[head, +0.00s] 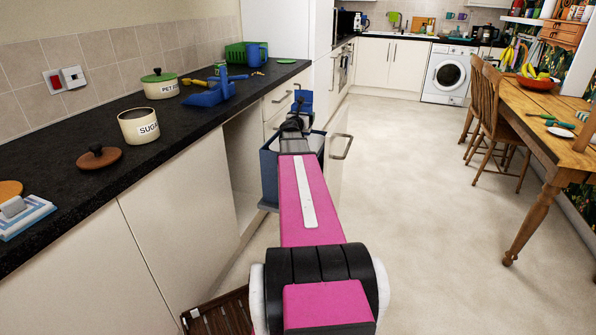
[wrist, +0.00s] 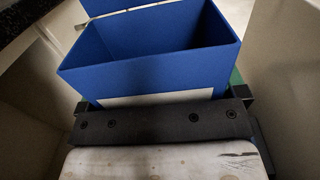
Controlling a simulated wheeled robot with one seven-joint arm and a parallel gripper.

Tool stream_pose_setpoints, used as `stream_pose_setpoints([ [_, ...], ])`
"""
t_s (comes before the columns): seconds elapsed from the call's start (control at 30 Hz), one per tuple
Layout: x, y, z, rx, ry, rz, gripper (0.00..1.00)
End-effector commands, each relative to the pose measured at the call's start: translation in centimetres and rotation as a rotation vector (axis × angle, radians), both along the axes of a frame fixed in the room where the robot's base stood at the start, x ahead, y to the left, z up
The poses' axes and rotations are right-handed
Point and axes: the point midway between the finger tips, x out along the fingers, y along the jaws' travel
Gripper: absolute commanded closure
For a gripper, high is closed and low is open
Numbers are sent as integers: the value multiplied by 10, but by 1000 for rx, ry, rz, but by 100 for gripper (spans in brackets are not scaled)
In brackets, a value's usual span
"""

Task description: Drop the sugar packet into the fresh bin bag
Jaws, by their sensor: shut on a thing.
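My gripper (head: 297,118) is at the end of my outstretched pink arm and is shut on a blue, box-like packet (head: 304,101), which I take as the sugar packet. In the wrist view the packet (wrist: 150,48) is close up, with an open top and a pale panel on its near side. A dark blue bin-like container (head: 268,170) stands in the gap in the cupboards, partly hidden by my arm. I cannot tell a bag apart from it. The packet is above and beyond the container; their exact alignment is unclear.
A dark worktop (head: 85,170) runs along the left, with a sugar pot (head: 138,126), its loose wooden lid (head: 99,157) and a blue dustpan-like item (head: 216,94). A pale cupboard panel with a handle (head: 340,147) is just right of my arm. Open floor (head: 420,220) lies right.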

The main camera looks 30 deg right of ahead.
Motion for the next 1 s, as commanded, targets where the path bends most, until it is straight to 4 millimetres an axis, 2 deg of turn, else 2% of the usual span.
stream_pose_setpoints([
  [0.1, 0, 0, 0, 0, 0, 0, 40],
  [0.13, 0, 0, 0, 0, 0, 0, 0],
  [0.57, -7, 7, 0, 1, -1, 1, 0],
  [1.0, -59, 61, 1, 1, -1, 1, 0],
])
